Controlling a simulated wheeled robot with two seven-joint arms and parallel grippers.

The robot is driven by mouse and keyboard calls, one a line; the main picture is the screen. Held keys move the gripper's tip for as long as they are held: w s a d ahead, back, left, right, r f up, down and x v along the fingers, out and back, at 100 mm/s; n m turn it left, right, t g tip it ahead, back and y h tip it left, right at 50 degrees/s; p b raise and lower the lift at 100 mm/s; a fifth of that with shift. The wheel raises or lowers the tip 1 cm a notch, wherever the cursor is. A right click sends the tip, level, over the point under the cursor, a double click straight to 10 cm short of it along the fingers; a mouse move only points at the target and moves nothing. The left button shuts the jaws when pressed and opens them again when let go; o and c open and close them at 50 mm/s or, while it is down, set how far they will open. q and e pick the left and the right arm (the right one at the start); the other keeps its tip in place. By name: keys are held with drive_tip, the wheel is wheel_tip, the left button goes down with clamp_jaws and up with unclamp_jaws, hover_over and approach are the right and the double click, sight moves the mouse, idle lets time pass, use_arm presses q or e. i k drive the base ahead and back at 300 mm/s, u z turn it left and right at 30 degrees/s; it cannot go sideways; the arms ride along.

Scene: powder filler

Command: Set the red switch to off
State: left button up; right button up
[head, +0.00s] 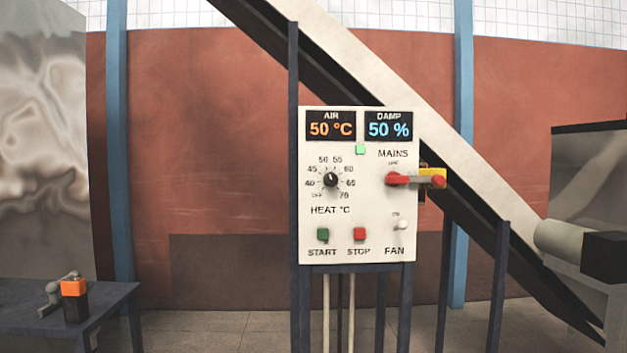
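A white control panel (342,222) stands upright in the middle of the head view. Under its MAINS label is a red switch (397,179) at the panel's right side. Neither of my grippers is in view, and nothing touches the switch.
The panel also has a black heat dial (331,180), a green START button (323,235), a red STOP button (359,234) and a white FAN switch (402,225). A dark table (112,292) stands left. A sloping beam (375,75) passes behind. Space before the panel looks clear.

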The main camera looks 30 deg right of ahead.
sight(393, 178)
drive_tip(key=u, duration=0.1)
drive_tip(key=i, duration=0.95)
drive_tip(key=z, duration=0.35)
